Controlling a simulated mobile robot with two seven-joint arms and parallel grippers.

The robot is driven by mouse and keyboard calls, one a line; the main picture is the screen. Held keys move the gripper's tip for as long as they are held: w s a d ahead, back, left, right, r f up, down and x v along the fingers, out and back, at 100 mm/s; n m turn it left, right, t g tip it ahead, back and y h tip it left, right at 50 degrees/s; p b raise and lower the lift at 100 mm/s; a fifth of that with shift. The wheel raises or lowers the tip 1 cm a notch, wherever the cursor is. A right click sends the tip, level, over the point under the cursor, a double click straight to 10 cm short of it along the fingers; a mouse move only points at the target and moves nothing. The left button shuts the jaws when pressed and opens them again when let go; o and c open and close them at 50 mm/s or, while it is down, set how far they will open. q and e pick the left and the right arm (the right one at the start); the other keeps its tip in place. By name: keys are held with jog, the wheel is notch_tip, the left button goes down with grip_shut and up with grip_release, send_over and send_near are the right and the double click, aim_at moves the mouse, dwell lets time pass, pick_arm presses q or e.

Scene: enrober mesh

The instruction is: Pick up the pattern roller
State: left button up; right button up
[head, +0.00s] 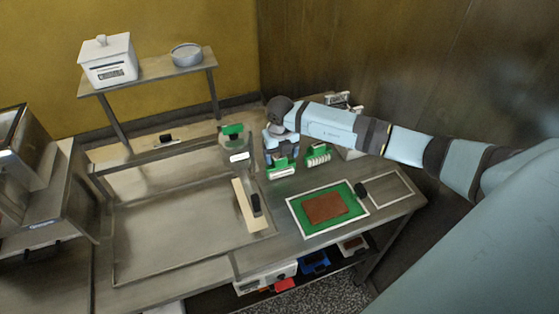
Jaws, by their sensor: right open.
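My right arm comes in from the right, and its gripper (281,158) points down over the back of the steel bench. The gripper is open. A small green-and-white piece (282,172) is directly below it; I cannot tell whether they touch. A green piece with a ridged white edge (317,155) stands just right of the gripper, apart from it. It may be the pattern roller, but it is too small to be sure. My left gripper is not in view.
A green mat (299,207) with a brown slab (325,207) lies on the bench front. A pale board (249,206) lies left, by a large tray (150,250). A shelf (150,72) holds a white machine (108,62) and bowl (186,54).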

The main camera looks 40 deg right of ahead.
jog(key=shift+f, duration=1.2)
jog(key=c, duration=1.1)
jog(key=shift+r, duration=0.15)
notch_tip(320, 180, up, 20)
jog(key=b, duration=0.3)
jog(key=o, duration=0.4)
jog(key=shift+c, duration=1.3)
